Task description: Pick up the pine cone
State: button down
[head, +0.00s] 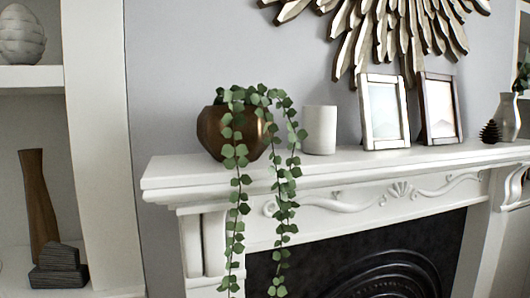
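A small dark object shaped like a pine cone (490,131) stands upright on the white mantelpiece (190,171), near its right end. It is just left of a grey vase (506,118). A larger pale, scaled ornament (22,35), also somewhat like a cone, stands on an upper shelf (30,78) at the far left. My gripper is not in view.
The mantel also holds a copper pot (212,135) with trailing green leaves, a white cylinder (319,130) and two picture frames (384,112) (439,108). A brown vase (38,205) and dark stacked blocks (58,268) stand lower left. A black fireplace (330,255) is below.

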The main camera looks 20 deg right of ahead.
aim_at(490, 136)
jog(key=z, duration=1.95)
jog(key=i+l+u, duration=0.15)
jog(key=l, duration=0.2)
jog(key=i+l+u, duration=0.3)
jog(key=l, duration=0.4)
jog(key=i+l+u, duration=0.15)
jog(key=l, duration=0.3)
jog(key=i+l+u, duration=0.2)
jog(key=l, duration=0.2)
jog(key=i, duration=0.05)
